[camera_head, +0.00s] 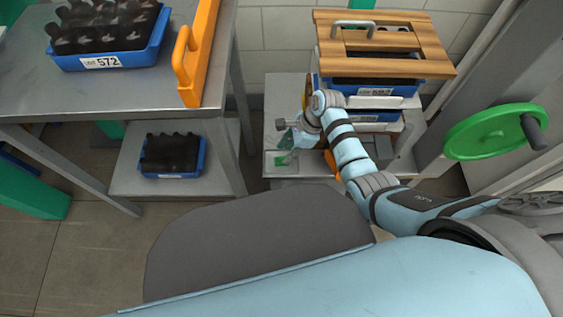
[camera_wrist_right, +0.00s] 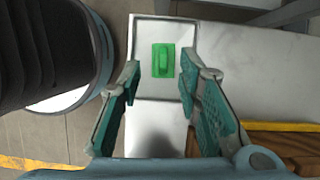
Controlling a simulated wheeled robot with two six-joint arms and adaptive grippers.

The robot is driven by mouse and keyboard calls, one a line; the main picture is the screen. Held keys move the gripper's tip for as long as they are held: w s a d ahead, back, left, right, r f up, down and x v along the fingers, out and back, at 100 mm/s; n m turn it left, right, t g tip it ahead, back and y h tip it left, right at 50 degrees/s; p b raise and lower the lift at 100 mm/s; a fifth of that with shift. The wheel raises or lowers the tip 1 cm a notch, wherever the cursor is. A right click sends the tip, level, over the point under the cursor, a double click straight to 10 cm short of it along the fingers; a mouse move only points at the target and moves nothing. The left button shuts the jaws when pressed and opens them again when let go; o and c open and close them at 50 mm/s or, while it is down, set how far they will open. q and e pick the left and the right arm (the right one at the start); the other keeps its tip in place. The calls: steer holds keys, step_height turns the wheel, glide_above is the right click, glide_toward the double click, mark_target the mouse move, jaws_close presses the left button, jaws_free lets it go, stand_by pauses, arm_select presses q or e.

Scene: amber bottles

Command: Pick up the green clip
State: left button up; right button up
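The green clip (camera_wrist_right: 163,60) lies in a shallow pale metal tray (camera_wrist_right: 188,34), seen from above in the right wrist view. In the head view the clip (camera_head: 284,161) is a small green patch in the tray on the grey metal stand. My right gripper (camera_wrist_right: 160,80) is open, with its teal fingers spread on either side below the clip in the picture. Nothing is between the fingers. In the head view the right gripper (camera_head: 287,141) is above the tray, partly hidden by its own wrist. My left gripper is not in view.
A wooden slatted lid with a grey handle (camera_head: 430,45) covers blue crates (camera_head: 385,88) behind my right arm. A green handwheel (camera_head: 490,130) is at right. A table with an orange handle (camera_head: 182,62) and a blue bottle crate (camera_head: 115,62) stands left. Another blue crate (camera_head: 172,175) sits below.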

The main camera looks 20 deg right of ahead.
mark_target(282, 157)
steer(key=b+x, duration=0.1)
steer(key=x, duration=0.3)
steer(key=shift+w+d+b, duration=0.2)
steer(key=shift+b, duration=0.15)
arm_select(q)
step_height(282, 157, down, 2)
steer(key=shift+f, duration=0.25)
arm_select(e)
steer(key=shift+r, duration=0.1)
steer(key=shift+c, duration=0.2)
steer(key=shift+s, duration=0.1)
jaws_close()
